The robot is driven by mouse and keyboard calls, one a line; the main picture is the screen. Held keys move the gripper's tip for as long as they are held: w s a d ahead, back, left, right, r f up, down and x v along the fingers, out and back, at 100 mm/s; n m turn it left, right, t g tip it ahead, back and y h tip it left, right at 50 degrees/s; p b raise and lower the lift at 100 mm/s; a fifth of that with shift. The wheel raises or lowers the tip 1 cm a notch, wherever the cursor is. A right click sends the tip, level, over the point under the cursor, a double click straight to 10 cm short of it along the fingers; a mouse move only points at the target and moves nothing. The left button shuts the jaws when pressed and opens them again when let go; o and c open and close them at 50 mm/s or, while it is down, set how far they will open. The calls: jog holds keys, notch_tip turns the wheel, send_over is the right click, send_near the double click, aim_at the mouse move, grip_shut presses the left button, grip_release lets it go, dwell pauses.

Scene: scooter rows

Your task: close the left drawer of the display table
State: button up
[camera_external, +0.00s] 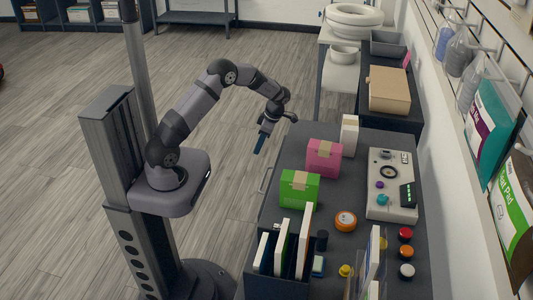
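The display table (332,200) is dark grey and stands right of my arm, its front towards me. A light handle (265,178) shows at its front edge, below the level of the top. The drawer fronts are seen steeply from above, so I cannot tell which drawer this handle belongs to or how far any drawer stands out. My gripper (260,145) points down in the air near the far front corner of the table, apart from the handle. One blue finger shows clearly; the gap between the fingers cannot be made out.
On the table are a green box (299,188), a pink box (324,158), a white box (349,135), a control panel (391,185), an orange roll (346,221) and a rack of upright books (283,250). A cardboard box (389,90) sits beyond. The floor (232,195) before the table is clear.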

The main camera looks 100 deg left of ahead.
jog(key=s+p, duration=0.3)
jog(key=s, duration=1.7)
jog(key=w+d+r+m+g+p, duration=0.2)
jog(key=w+d+r+m+p, duration=0.5)
jog(key=p, duration=1)
jog(key=m+t+p, duration=0.1)
jog(key=m+t, duration=0.7)
jog(key=m, duration=0.3)
send_near(263, 179)
jog(key=shift+w+f+b, duration=0.25)
jog(key=shift+f+b, duration=0.4)
jog(key=shift+f, duration=0.55)
jog(key=shift+w+f+b, duration=0.2)
jog(key=shift+f+b, duration=0.45)
jog(key=shift+f, duration=0.55)
jog(key=shift+w+f+b, duration=0.25)
jog(key=shift+f+b, duration=0.4)
jog(key=shift+f, duration=0.55)
